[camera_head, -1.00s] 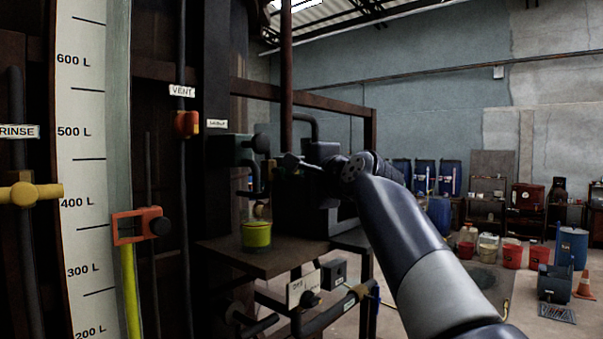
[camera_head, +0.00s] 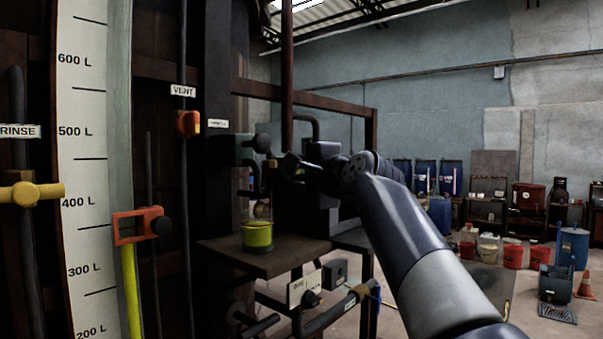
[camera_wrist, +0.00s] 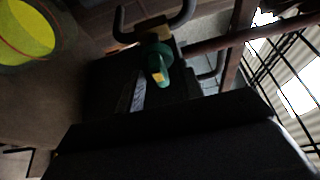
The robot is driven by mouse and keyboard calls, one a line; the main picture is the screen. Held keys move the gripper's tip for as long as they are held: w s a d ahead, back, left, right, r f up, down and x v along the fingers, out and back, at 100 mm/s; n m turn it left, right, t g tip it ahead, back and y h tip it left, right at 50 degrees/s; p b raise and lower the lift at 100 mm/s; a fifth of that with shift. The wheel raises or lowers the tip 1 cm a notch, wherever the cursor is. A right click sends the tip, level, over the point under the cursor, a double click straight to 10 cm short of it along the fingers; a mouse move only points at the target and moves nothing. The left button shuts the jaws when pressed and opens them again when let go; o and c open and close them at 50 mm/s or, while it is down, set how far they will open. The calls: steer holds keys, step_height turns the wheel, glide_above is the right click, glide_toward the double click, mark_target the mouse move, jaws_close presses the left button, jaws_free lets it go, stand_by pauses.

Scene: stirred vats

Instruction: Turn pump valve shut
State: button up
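No label that I can read names the pump valve. In the wrist view a green valve-like fitting with a yellow-tipped handle (camera_wrist: 159,66) stands among grey pipes, in front of a dark block. I cannot tell its position. In the head view a dark round knob (camera_head: 312,298) sits by a white plate (camera_head: 303,287) low on the rig; its text is too small to read. My gripper (camera_head: 290,164) is at the end of my arm, near the dark pipework right of the sample tap (camera_head: 262,143). A large dark shape fills the lower wrist view.
A jar of yellow-green liquid (camera_head: 257,236) stands on a brown shelf (camera_head: 275,263) below the tap. An orange vent valve (camera_head: 188,123), a yellow rinse valve (camera_head: 30,194) and the level scale (camera_head: 83,165) are left. Open floor and buckets (camera_head: 512,256) are right.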

steer(key=b+v, duration=0.4)
steer(key=v, duration=0.6)
steer(key=shift+s+d, duration=0.2)
steer(key=shift+s, duration=0.15)
steer(key=shift+w, duration=0.1)
steer(key=p+x, duration=0.4)
steer(key=x, duration=0.7)
steer(key=shift+d, duration=0.1)
steer(key=shift+s, duration=0.3)
